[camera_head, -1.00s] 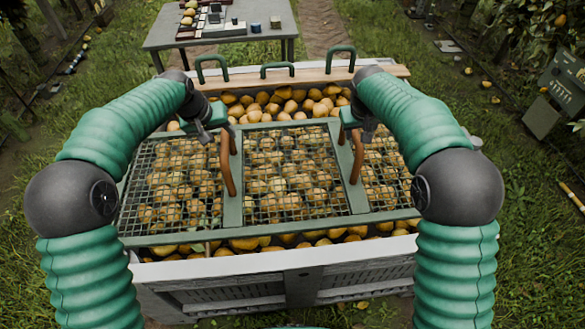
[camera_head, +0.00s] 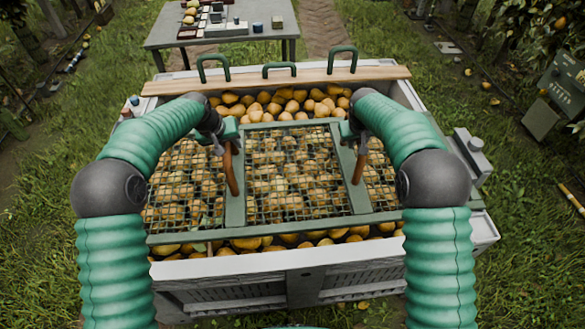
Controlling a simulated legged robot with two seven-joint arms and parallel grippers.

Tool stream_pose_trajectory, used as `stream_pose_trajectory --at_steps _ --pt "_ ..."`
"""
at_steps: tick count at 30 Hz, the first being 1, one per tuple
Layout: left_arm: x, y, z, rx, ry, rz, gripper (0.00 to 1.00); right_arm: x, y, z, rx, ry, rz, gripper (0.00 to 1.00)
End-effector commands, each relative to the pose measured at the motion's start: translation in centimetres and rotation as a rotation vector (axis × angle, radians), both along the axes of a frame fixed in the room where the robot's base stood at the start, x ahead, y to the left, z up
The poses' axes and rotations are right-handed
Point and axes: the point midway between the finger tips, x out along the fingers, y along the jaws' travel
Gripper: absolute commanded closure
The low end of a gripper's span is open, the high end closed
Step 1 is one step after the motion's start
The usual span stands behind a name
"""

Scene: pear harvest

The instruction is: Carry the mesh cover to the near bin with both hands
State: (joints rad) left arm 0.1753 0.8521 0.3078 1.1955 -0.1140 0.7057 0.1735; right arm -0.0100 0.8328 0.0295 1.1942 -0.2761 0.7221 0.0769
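The mesh cover (camera_head: 245,236) is a green frame with wire mesh panels and lies over the pears in the near bin (camera_head: 300,262). Its two brown handles stand up, the left handle (camera_head: 231,170) and the right handle (camera_head: 359,163). My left gripper (camera_head: 226,144) is at the top of the left handle, and my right gripper (camera_head: 352,138) is at the top of the right handle. The fingers are small and partly hidden by my wrists, so I cannot tell whether they are closed. The cover's outer ends are partly hidden behind my arms.
A table (camera_head: 220,36) with small items stands beyond. A grey control box (camera_head: 555,95) stands at right. Grass surrounds the bin.

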Motion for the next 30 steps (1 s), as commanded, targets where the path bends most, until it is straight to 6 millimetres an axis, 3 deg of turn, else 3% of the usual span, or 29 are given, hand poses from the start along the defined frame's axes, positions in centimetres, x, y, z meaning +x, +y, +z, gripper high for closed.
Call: stream_pose_trajectory --at_steps 1,6,30 --pt "0.00 -0.01 0.00 0.000 0.000 0.000 0.79 0.00 -0.01 -0.01 0.000 0.000 0.000 0.79" --pt "-0.01 -0.01 0.01 0.000 0.000 0.000 1.00 -0.02 -0.01 -0.03 0.000 0.001 0.000 1.00" --pt "-0.04 -0.05 0.01 -0.001 0.001 -0.001 1.00 -0.07 -0.07 -0.12 -0.001 0.003 -0.001 1.00"
